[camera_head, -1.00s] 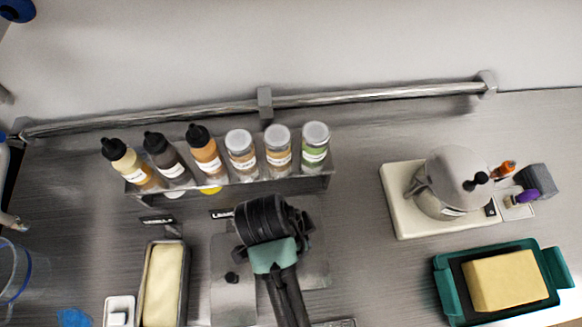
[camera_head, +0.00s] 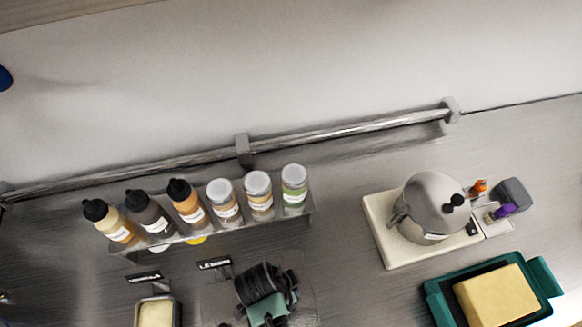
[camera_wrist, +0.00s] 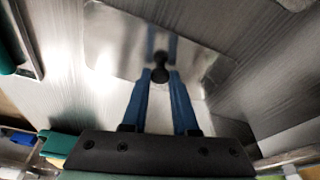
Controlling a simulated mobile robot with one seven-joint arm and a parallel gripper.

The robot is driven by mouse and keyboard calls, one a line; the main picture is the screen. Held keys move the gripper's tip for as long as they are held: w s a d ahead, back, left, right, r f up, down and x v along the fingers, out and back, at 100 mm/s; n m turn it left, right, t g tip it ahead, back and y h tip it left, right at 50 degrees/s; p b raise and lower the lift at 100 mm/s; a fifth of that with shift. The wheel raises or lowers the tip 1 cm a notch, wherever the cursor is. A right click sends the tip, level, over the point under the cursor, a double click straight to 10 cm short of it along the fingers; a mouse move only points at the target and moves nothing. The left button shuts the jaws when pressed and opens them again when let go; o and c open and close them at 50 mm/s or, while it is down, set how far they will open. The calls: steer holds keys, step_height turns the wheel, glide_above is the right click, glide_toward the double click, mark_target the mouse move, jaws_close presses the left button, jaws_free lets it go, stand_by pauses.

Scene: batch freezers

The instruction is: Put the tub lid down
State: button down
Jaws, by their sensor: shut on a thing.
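In the wrist view, the two blue fingers of my gripper (camera_wrist: 160,76) are closed around the small black knob (camera_wrist: 160,60) of the tub lid. The tub lid (camera_wrist: 115,38) is a flat, shiny metal plate that mirrors the fingers. I cannot tell whether the lid touches a surface beneath it. In the head view, my arm hides the gripper at the bottom edge, and I cannot make out the held lid clearly. An open tub (camera_head: 153,315) with pale cream contents shows at the bottom edge, left of my arm.
A rack (camera_head: 235,229) of several bottles and jars stands behind. Two small label signs (camera_head: 214,264) stand before it. To the right are a cream base with a grey domed device (camera_head: 435,205) and a teal tray (camera_head: 440,308) holding a yellow block (camera_head: 497,296). Bare metal counter lies between.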

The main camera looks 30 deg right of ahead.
steer(key=shift+f, duration=0.15)
steer(key=c, duration=0.7)
jaws_free()
steer(key=b+v, duration=0.1)
steer(key=v, duration=1.1)
